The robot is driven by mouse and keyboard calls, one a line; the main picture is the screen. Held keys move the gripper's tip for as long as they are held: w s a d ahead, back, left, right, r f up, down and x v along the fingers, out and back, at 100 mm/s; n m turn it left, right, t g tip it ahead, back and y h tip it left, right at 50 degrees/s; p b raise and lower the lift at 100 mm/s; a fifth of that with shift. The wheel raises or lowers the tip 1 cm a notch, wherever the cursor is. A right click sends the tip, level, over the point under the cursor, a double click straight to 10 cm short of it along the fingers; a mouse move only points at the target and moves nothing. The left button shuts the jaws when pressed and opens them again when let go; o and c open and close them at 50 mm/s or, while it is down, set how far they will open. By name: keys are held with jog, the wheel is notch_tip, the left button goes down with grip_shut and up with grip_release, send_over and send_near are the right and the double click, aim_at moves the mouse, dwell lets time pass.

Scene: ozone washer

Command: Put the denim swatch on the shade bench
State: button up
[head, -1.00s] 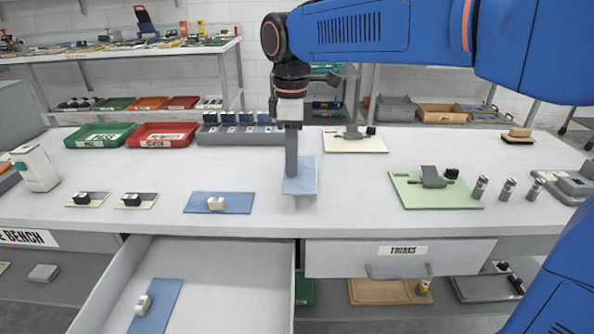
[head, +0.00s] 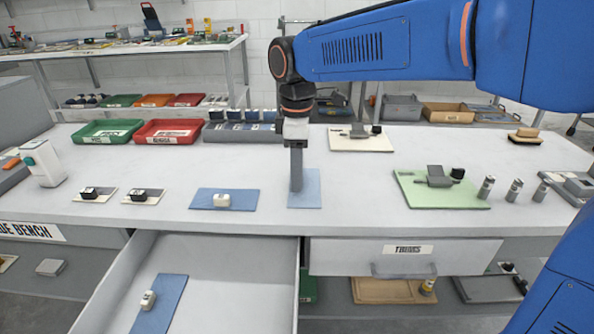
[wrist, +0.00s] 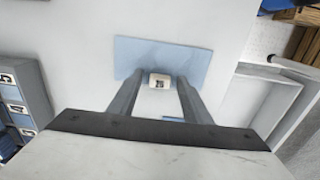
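A blue swatch (head: 312,200) lies flat on the white bench top (head: 345,217), directly under my gripper (head: 297,188). My gripper's fingers (wrist: 160,76) stand apart there, with nothing visibly clamped. A third blue swatch with a white block (head: 160,308) lies in the open drawer. Which one is denim I cannot tell. A bench-front label partly reads "DE BENCH".
Two small swatches with black blocks (head: 143,196) and a white device (head: 42,165) are at left. Green (head: 105,132) and red trays and a rack (head: 240,132) stand behind. A green board (head: 440,188) and small cylinders (head: 515,190) are right. The drawer (head: 225,255) sticks out in front.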

notch_tip(320, 180, up, 12)
jog(key=shift+r, duration=0.15)
dwell(0.6)
